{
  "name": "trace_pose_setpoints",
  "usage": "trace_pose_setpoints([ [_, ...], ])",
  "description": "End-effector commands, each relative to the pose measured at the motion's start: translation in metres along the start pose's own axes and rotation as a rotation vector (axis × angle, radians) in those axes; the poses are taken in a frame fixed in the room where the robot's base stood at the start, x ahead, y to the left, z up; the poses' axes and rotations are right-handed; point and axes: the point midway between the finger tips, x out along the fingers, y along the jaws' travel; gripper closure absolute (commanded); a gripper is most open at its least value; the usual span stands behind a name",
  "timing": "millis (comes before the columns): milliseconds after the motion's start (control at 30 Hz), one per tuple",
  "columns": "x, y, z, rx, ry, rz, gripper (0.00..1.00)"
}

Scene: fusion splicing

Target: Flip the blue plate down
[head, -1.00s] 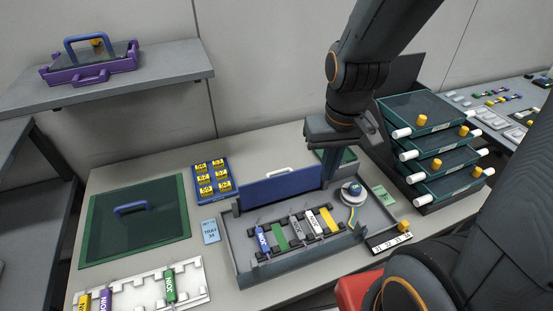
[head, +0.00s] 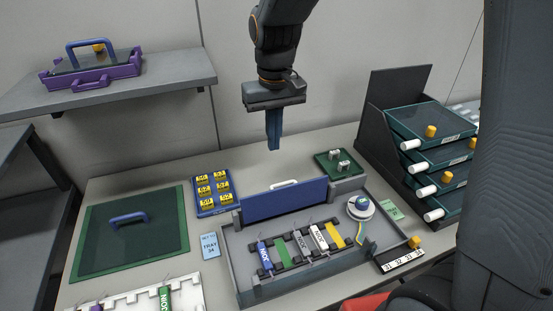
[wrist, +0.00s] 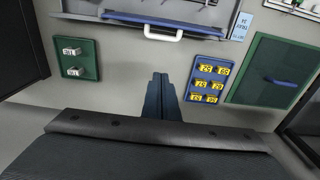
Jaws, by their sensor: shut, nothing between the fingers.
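The blue plate (head: 284,203) stands upright along the back edge of the grey tray (head: 238,264), with a white handle (head: 285,184) behind its top edge. In the wrist view the plate (wrist: 130,17) shows as a thin blue strip with the white handle (wrist: 163,35) in front of it. My gripper (head: 273,143) is shut and empty, in the air above and behind the plate, pointing down. It also shows in the wrist view (wrist: 161,80), apart from the plate and handle.
The tray holds several coloured modules and a round spool (head: 361,207). Behind it are a blue tray of yellow blocks (head: 213,193) and a green pad (head: 338,163). A green panel (head: 131,231) lies left. A drawer rack (head: 395,125) stands right.

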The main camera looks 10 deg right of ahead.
Motion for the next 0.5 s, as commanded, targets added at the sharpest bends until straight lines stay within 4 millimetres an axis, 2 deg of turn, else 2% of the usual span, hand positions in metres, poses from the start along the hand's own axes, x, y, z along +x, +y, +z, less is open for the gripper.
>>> trace_pose_setpoints([
  [500,0.088,0.000,0.002,0.000,-0.005,0.000,1.00],
])
